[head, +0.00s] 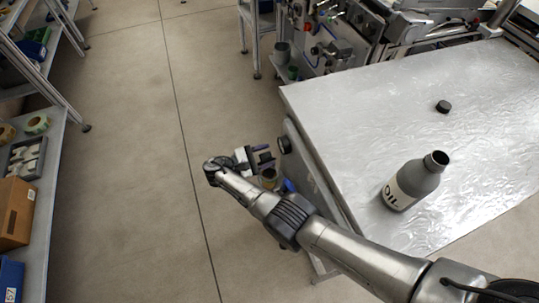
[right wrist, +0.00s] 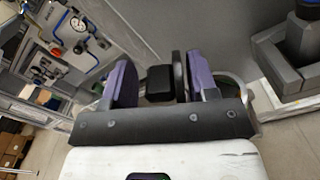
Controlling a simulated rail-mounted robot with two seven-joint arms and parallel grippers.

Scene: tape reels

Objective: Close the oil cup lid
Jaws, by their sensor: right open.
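The grey bottle marked OIL (head: 411,183) stands with an open dark mouth on the metal table. A black cap (head: 443,106) lies apart from it on the table. My right gripper (head: 268,157) is open beside the table's left side. A dark round piece (head: 284,145) sticks out from that side near the fingers, and an olive cup-like thing (head: 268,178) shows just below them. In the right wrist view a black block (right wrist: 160,83) appears between the purple-padded fingers (right wrist: 150,82); I cannot tell whether they touch it. My left gripper is not in view.
The metal table (head: 340,110) has wide free room on top. A machine with gauges and hoses (head: 335,40) stands behind it. A shelf (head: 50,195) with boxes and tape rolls is at the far left. The floor between is clear.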

